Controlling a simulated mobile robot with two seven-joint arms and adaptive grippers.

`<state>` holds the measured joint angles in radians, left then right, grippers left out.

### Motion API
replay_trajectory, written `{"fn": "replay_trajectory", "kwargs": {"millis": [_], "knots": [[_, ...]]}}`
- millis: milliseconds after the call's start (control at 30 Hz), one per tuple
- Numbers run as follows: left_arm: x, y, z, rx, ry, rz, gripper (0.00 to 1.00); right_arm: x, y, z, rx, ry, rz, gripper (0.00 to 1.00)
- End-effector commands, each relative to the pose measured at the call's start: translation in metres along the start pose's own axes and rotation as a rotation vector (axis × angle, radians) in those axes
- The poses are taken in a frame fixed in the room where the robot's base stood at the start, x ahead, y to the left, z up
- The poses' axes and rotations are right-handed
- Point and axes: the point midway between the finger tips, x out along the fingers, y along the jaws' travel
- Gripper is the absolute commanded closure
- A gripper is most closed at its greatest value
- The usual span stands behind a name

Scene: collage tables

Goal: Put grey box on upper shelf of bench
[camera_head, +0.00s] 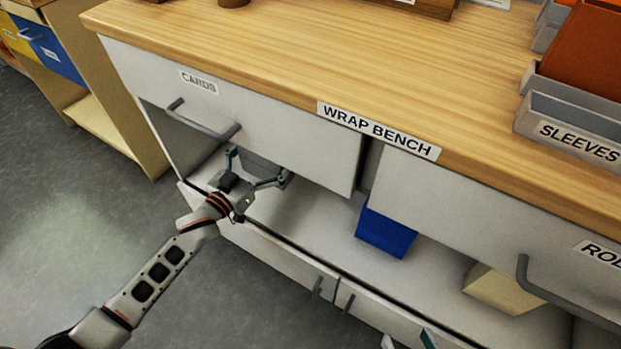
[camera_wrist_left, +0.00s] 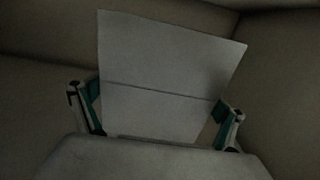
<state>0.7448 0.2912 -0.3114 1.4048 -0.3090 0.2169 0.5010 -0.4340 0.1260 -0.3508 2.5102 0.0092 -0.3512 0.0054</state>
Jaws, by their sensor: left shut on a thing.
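The grey box (camera_wrist_left: 170,60) is between the two fingers of my left gripper (camera_wrist_left: 158,108) in the left wrist view, one finger at each side. In the head view the left gripper (camera_head: 257,182) reaches into the opening under the CARDS drawer, over the left part of the bench's upper shelf (camera_head: 320,214). Only a bit of the grey box (camera_head: 264,168) shows there; the drawer front hides the rest. I cannot tell whether the box touches the shelf. My right gripper (camera_head: 408,341) shows only its fingertips at the bottom edge; they are apart with nothing seen between them.
A blue box (camera_head: 386,230) and a cream box (camera_head: 500,290) stand on the same shelf to the right. The CARDS drawer (camera_head: 240,120) overhangs the opening. Closed doors (camera_head: 300,275) lie below. The shelf is clear between the left gripper and the blue box.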

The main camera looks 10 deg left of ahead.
Motion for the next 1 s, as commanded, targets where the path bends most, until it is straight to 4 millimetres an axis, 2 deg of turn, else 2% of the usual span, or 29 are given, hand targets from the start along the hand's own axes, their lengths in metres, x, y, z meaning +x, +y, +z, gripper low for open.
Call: {"fn": "replay_trajectory", "kwargs": {"millis": [200, 300, 533, 800, 1000], "knots": [[-0.004, 0.002, 0.045, -0.009, -0.013, 0.000, 0.29, 0.003, -0.025, 0.019, 0.178, -0.003, -0.034, 0.60], [-0.003, 0.002, 0.060, -0.008, -0.012, -0.001, 0.29, 0.004, -0.035, 0.022, 0.267, 0.007, -0.047, 0.60], [0.000, 0.001, 0.067, -0.002, -0.001, 0.000, 0.29, 0.005, -0.045, 0.019, 0.365, 0.028, -0.059, 0.60], [-0.002, 0.001, 0.104, -0.006, -0.006, 0.000, 0.29, 0.007, -0.061, 0.024, 0.558, 0.045, -0.069, 0.60], [0.001, 0.000, 0.097, -0.001, 0.004, 0.000, 0.29, 0.007, -0.062, 0.019, 0.571, 0.057, -0.072, 0.60]]}}
